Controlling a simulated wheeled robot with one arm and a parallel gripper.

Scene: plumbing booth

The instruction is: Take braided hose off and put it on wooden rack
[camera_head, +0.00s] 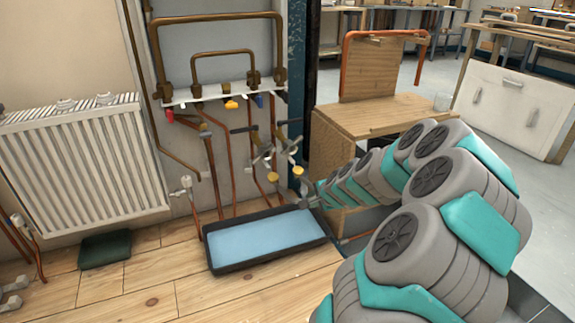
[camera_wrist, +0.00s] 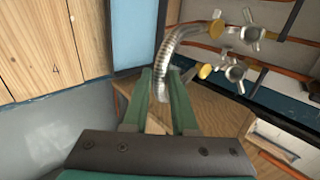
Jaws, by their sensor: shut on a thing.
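The braided hose (camera_wrist: 185,35) is a silvery, ribbed, curved tube. In the wrist view its lower part lies between the green fingers of my gripper (camera_wrist: 158,82), which is shut on it. Its upper end reaches a yellow fitting (camera_wrist: 216,28) beside a metal valve (camera_wrist: 250,33); I cannot tell whether they are joined. A wooden stand with an orange pipe frame (camera_head: 375,112), likely the wooden rack, stands behind my arm.
A black tray with a blue inside (camera_head: 265,243) lies on the plank floor below the copper pipes (camera_head: 212,165). A white radiator (camera_head: 80,160) and a dark green pad (camera_head: 105,248) are at the left. A dark blue post (camera_head: 297,90) stands between pipes and stand.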

